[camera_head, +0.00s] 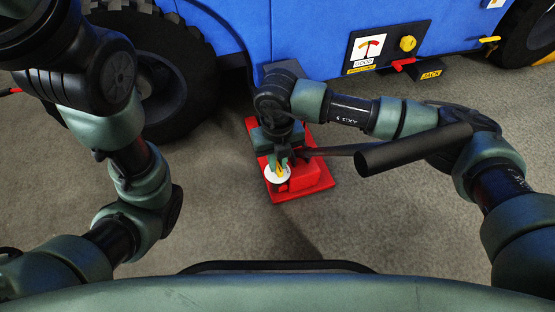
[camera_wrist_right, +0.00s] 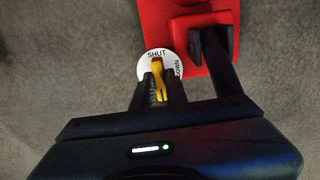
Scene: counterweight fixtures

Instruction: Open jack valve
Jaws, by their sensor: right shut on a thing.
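A red jack (camera_head: 300,184) stands on the floor beside the blue vehicle, with a white round valve dial (camera_head: 270,176) on its near side. A yellow valve handle (camera_head: 280,171) sits on the dial. In the right wrist view, the dial (camera_wrist_right: 144,68) reads SHUT at the top and DOWN at the right, and the yellow handle (camera_wrist_right: 157,68) points at SHUT. My right gripper (camera_head: 283,160) reaches down over the jack and is shut on the yellow handle; its fingers (camera_wrist_right: 158,88) hide part of the dial. My left gripper is out of view.
A long black jack lever (camera_head: 412,150) sticks out to the right, passing below my right arm. The blue vehicle (camera_head: 290,35) with a black gauge panel (camera_head: 388,46) and a wheel (camera_head: 160,75) stands behind. The grey floor left of the jack is clear.

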